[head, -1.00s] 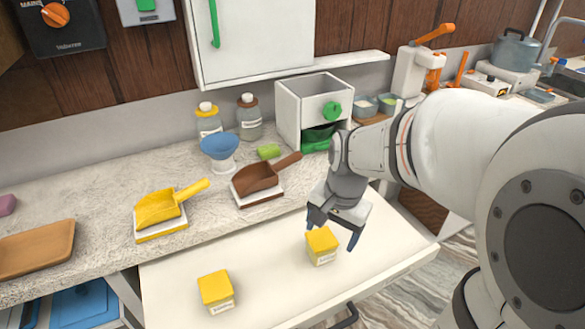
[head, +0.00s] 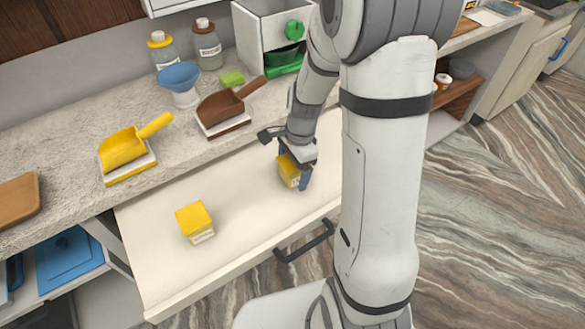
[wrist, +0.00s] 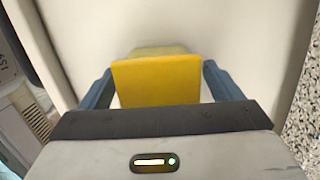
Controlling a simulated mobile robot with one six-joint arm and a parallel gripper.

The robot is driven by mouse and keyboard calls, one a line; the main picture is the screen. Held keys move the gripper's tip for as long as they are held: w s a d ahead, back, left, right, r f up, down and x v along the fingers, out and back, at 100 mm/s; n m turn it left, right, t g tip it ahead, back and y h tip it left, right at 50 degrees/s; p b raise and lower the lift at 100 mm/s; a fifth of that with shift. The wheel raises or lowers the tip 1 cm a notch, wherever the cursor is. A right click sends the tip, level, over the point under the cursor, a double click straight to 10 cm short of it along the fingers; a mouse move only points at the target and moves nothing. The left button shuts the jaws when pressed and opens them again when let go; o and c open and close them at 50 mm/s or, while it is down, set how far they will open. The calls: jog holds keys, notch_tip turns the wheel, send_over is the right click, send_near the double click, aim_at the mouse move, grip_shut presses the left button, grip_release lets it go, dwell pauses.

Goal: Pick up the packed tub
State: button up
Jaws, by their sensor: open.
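Two tubs with yellow lids and pale labelled sides stand in the open white drawer. One tub (head: 287,172) is at the right, under my gripper (head: 293,178). The other tub (head: 196,222) stands apart at the left; I cannot tell which is the packed one. In the wrist view the right tub's yellow top (wrist: 155,82) lies between the two blue fingers of my gripper (wrist: 157,88). The fingers are open, one on each side, with a narrow gap visible. Part of the right tub is hidden by my gripper in the head view.
The white drawer (head: 252,228) has a dark handle (head: 305,242) at its front. On the counter behind are a yellow scoop (head: 125,148), a brown scoop (head: 222,105), a blue funnel (head: 179,78) and two jars. The drawer floor between the tubs is clear.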

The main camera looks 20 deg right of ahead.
jog(key=shift+a+f, duration=0.1)
jog(key=shift+f, duration=0.25)
jog(key=shift+c, duration=0.2)
jog(key=c, duration=1.1)
